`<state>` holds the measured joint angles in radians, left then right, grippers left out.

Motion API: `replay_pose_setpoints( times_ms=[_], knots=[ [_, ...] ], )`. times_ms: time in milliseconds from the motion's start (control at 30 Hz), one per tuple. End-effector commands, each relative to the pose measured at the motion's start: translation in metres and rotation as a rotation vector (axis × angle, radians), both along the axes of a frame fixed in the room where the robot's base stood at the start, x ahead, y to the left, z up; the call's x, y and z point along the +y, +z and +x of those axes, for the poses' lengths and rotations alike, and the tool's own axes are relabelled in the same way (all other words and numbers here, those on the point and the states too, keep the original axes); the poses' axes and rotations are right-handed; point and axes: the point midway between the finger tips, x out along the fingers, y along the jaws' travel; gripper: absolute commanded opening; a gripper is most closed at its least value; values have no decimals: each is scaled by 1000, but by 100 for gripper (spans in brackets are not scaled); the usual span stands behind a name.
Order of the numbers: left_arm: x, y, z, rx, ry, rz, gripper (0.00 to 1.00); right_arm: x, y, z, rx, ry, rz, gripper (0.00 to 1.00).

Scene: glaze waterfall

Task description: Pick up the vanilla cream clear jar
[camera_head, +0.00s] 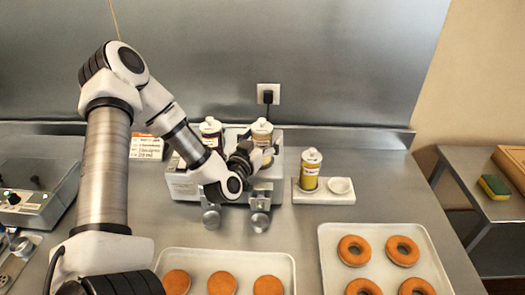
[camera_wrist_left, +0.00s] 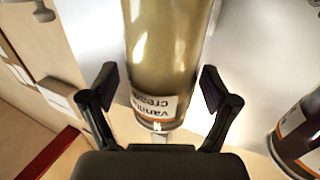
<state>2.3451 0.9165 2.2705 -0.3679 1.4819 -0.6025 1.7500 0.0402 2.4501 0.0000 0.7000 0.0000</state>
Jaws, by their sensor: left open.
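The vanilla cream clear jar (camera_wrist_left: 165,50) fills the middle of the left wrist view, pale yellow-beige with a white label reading "vanilla cream". In the head view a beige jar (camera_head: 262,132) with a pale top, apparently the same one, stands at the dispenser machine behind my left gripper. My left gripper (camera_head: 250,157) is open; in the left wrist view its two black fingers (camera_wrist_left: 158,90) are on either side of the jar, with a visible gap on each side. The jar's lower part is partly hidden by the gripper in the head view. My right gripper is not in view.
A dark jar (camera_head: 210,135) stands left of the beige one on the machine (camera_head: 183,185). A yellow jar (camera_head: 310,172) stands on a white stand (camera_head: 325,197) to the right. Trays of doughnuts (camera_head: 329,240) lie in front. A control box (camera_head: 35,200) is at left.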

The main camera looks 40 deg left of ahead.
Motion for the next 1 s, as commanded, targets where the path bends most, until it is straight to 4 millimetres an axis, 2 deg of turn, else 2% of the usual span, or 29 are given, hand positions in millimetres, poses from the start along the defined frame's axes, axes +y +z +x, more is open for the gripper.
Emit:
replay_pose_setpoints(
  times_ms=[167,200,267,400,767,1000],
  knots=[
    [0,0,0,0,1,-2,87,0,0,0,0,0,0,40],
    [0,0,0,0,1,-2,73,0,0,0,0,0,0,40],
    [0,0,0,0,1,-1,51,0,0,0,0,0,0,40],
    [0,0,0,0,0,-1,2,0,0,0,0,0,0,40],
    [0,3,1,-1,0,-1,2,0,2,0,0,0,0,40],
    [2,24,13,-4,-3,2,2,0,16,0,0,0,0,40]
  ],
)
